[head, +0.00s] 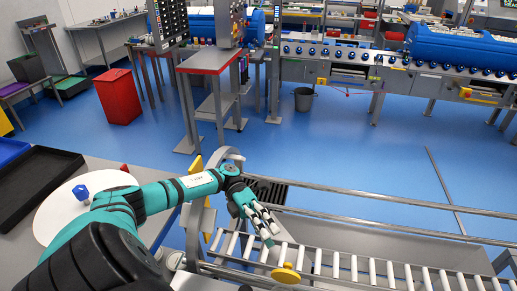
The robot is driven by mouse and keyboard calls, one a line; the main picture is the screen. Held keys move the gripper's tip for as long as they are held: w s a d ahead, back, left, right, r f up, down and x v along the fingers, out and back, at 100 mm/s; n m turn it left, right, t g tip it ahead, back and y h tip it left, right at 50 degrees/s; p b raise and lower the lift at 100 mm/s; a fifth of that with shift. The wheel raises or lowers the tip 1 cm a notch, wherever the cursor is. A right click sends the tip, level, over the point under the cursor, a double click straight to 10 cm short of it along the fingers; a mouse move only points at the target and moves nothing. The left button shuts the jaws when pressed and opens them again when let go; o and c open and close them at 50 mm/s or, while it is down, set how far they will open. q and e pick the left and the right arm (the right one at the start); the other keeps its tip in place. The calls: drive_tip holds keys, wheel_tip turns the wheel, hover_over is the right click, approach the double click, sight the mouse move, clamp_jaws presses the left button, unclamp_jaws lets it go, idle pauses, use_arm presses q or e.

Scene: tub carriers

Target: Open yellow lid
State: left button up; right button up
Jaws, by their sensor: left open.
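My left gripper (265,231) is at the end of the teal arm, above the near end of the roller conveyor (340,266). Its fingers point down and to the right, and they are open with nothing seen between them. No thing can be clearly told as a yellow lid. A yellow round piece (286,275) sits at the conveyor's near edge, below and apart from the gripper. Another yellow piece (196,165) shows beside the grey curved frame, left of the gripper. My right gripper is not in view.
A white round plate (62,220) with a blue piece (81,193) lies on the grey table at left, next to a black tray (38,180). Metal rails (390,232) run along the conveyor. A red bin (118,97) stands on the open blue floor beyond.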

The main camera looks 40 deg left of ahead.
use_arm(q)
drive_tip(key=v, duration=0.5)
drive_tip(key=shift+r, duration=0.15)
idle(0.3)
